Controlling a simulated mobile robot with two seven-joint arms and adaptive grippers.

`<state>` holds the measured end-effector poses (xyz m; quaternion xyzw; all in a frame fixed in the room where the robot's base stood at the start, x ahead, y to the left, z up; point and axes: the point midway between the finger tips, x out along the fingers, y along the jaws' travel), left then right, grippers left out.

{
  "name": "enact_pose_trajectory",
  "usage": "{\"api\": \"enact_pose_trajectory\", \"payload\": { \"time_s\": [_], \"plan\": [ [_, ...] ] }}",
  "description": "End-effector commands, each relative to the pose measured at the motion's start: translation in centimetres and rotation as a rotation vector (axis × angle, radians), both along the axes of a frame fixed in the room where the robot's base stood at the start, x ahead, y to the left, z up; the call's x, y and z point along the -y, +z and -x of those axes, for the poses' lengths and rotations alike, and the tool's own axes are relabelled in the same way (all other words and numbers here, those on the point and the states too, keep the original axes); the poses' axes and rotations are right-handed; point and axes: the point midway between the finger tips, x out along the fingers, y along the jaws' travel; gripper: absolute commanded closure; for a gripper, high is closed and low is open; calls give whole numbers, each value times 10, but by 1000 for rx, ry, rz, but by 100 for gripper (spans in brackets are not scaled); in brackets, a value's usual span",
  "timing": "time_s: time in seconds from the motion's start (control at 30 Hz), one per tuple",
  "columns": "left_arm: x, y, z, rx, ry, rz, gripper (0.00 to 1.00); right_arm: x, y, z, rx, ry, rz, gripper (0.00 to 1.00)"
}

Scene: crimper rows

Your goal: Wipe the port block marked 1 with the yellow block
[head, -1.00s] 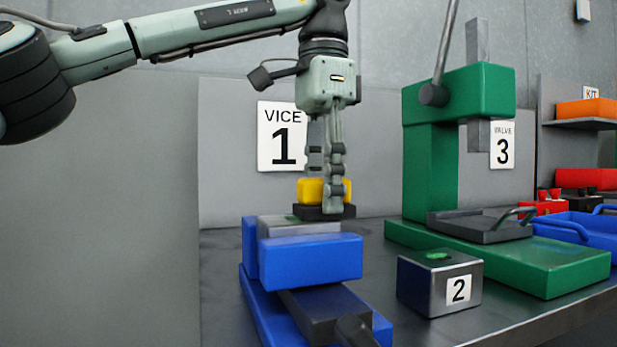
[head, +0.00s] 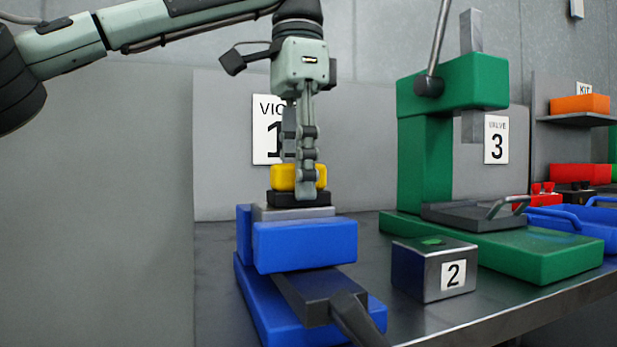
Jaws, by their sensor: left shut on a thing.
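My left gripper (head: 298,186) points straight down and is shut on the yellow block (head: 284,177), which has a black pad under it. The pad is over the top of the grey metal port block (head: 291,214), which is clamped in the blue vice (head: 305,246) in front of the sign reading VICE 1 (head: 266,130). The pad looks to be on or just above the port block's top; I cannot tell contact for sure. It hides most of that top face. My right gripper is not in view.
A metal block marked 2 (head: 434,272) with a green patch on top stands right of the vice. Behind it is a green press (head: 425,170) by the sign VALVE 3 (head: 496,140). A blue tray (head: 567,223) and red and orange bins are at far right.

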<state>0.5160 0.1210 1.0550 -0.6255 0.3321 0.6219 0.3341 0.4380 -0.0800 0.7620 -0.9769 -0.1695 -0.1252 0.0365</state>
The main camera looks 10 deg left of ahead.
Motion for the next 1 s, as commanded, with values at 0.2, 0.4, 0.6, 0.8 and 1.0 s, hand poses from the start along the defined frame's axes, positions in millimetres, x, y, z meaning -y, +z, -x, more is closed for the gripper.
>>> {"api": "enact_pose_trajectory", "payload": {
  "time_s": [0.2,0.4,0.6,0.8,1.0],
  "plan": [
    [-17,0,11,-2,1,-2,85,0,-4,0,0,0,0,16],
    [-24,0,15,-2,0,-1,85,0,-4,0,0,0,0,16],
    [-23,-2,12,-2,0,-1,85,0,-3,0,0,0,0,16],
    [-11,0,3,-3,0,-1,85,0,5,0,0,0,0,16],
    [2,0,-5,-2,0,0,85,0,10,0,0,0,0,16]
  ]
}}
